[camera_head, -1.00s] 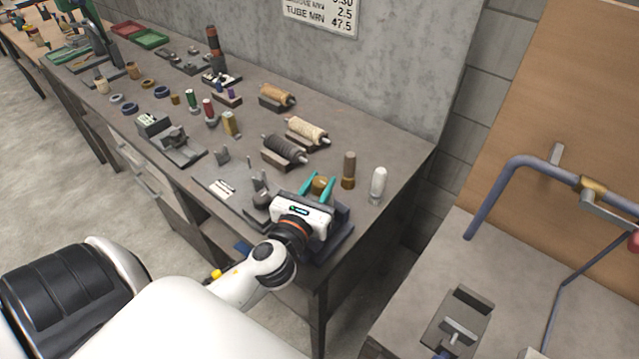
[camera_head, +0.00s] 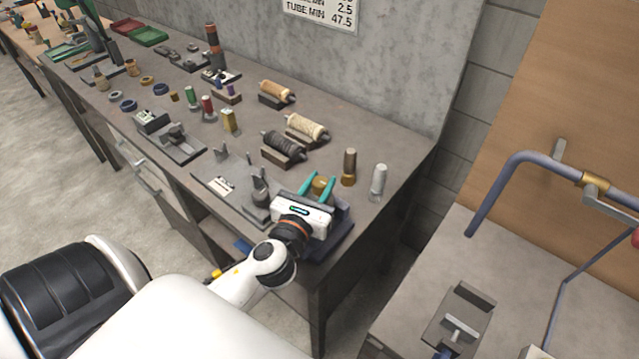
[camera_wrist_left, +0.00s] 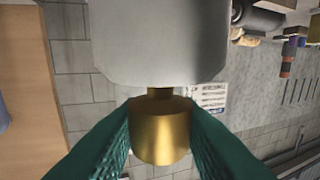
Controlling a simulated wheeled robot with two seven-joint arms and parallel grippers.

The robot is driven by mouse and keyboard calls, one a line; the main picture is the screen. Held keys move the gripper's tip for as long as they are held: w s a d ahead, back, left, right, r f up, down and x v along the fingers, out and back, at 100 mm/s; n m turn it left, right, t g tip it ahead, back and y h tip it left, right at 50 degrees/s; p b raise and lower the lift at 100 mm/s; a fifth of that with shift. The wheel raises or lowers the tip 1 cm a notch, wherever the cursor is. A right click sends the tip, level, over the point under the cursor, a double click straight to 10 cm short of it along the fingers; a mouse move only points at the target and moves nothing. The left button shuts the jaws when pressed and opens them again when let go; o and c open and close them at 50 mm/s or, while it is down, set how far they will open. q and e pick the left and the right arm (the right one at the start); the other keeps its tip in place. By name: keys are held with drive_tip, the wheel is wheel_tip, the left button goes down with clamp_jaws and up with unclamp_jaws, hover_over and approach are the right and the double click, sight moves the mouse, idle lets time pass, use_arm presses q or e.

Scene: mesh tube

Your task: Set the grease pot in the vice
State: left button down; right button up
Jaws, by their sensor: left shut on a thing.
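My left gripper (camera_head: 319,184) has its teal fingers closed on a small brass-coloured pot (camera_head: 319,187), over the right end of the bench. In the left wrist view the pot (camera_wrist_left: 160,142) sits between both fingertips (camera_wrist_left: 160,112), and a narrower brass neck reaches towards a large pale grey body (camera_wrist_left: 160,45). I cannot tell whether that body belongs to the pot. A dark blue block-like fixture (camera_head: 340,238), perhaps the vice, is partly hidden behind and below my gripper. My right gripper is not in view.
A brown-and-brass cylinder (camera_head: 349,167) and a pale bottle (camera_head: 378,181) stand close to the right of the gripper. Spools on stands (camera_head: 283,147) and a grey fixture (camera_head: 259,198) are to the left. A second bench (camera_head: 510,265) carries a grey clamp (camera_head: 465,309).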

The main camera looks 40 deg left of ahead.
use_arm(q)
drive_tip(key=shift+f, duration=0.25)
drive_tip(key=c, duration=1)
unclamp_jaws()
drive_tip(key=shift+s+f, duration=0.1)
drive_tip(key=shift+s+d+b, duration=0.1)
drive_tip(key=shift+s+b, duration=0.25)
drive_tip(key=s+d+b, duration=0.2)
drive_tip(key=s+b, duration=0.1)
drive_tip(key=s, duration=0.8)
drive_tip(key=shift+b, duration=0.4)
